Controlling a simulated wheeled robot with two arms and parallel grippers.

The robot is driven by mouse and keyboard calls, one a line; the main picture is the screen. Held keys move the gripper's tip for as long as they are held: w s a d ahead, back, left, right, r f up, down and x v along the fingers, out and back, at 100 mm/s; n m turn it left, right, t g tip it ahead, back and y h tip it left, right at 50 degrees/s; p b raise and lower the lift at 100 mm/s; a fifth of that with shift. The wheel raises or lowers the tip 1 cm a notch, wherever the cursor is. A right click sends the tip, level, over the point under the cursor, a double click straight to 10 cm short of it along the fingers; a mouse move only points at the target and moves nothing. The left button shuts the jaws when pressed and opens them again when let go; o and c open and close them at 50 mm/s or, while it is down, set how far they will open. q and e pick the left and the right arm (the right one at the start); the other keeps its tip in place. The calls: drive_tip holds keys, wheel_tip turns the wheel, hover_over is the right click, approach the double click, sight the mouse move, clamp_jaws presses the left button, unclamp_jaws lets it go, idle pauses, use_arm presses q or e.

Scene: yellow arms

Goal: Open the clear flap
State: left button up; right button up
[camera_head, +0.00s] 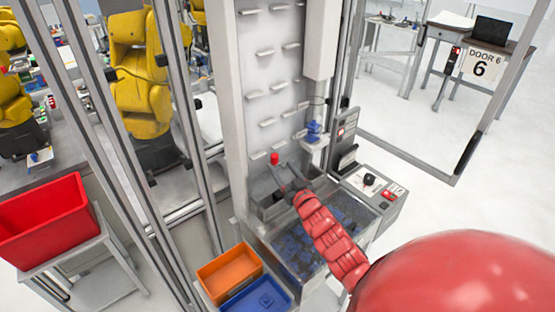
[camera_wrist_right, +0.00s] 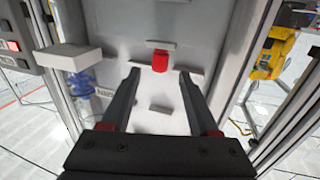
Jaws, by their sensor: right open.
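A glassy, see-through surface, which looks like the clear flap (camera_head: 335,215), lies over a grey metal bin with blue parts in it. I cannot tell where its edges or hinge are. My right arm reaches in from the lower right across it. My right gripper (camera_head: 284,178) is above the back left end of the bin, in front of the pale panel. In the right wrist view the gripper (camera_wrist_right: 159,78) is open, with nothing between its fingers. A red cylinder (camera_wrist_right: 160,61) shows beyond the fingertips; it is also in the head view (camera_head: 275,158). My left gripper is out of view.
The pale upright panel (camera_head: 270,55) carries several small ledges. A control box (camera_head: 372,188) stands right of the bin. An orange tray (camera_head: 229,272) and a blue tray (camera_head: 258,297) sit in front. Metal posts stand at left; a red bin (camera_head: 45,220) is beyond them.

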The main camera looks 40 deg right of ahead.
sight(276, 160)
drive_tip(key=shift+w+d+p, duration=0.2)
drive_tip(key=shift+w+p, duration=0.1)
drive_tip(key=shift+w, duration=0.8)
drive_tip(key=shift+w+d+p, duration=0.15)
drive_tip(key=shift+w+p, duration=0.1)
drive_tip(key=shift+w, duration=0.85)
clamp_jaws()
